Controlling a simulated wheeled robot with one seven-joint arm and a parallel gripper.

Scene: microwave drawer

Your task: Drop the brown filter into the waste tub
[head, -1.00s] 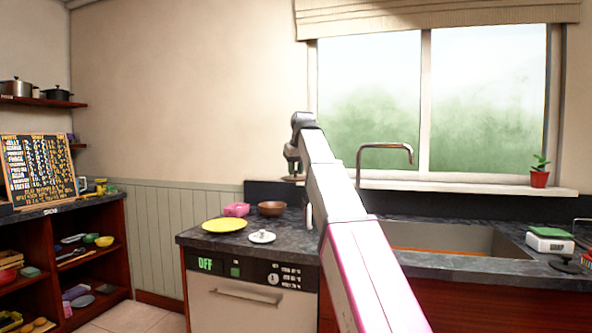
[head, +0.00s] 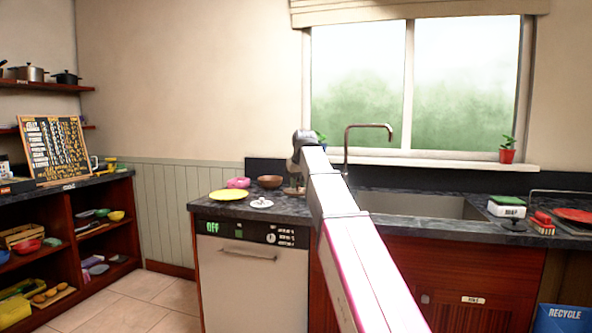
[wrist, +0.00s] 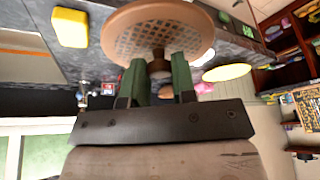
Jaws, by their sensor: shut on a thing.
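My gripper (wrist: 160,72) is shut on the brown filter (wrist: 130,38), a round disc with a meshed face and a central knob. The green fingers grip the knob, and the disc sits beyond the fingertips in the wrist view. In the head view my gripper (head: 295,180) is above the counter, left of the sink and right of the brown bowl; my arm partly hides it, and the filter is hard to make out there. I cannot identify the waste tub. A blue bin (head: 563,318) marked RECYCLE is cut off at the lower right.
The counter holds a yellow plate (head: 229,196), a pink item (head: 238,183), a brown bowl (head: 270,181) and a white saucer (head: 259,203). The sink (head: 430,206) is to the right, with a tap (head: 368,127) behind. A yellow block (wrist: 70,27) shows in the wrist view.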

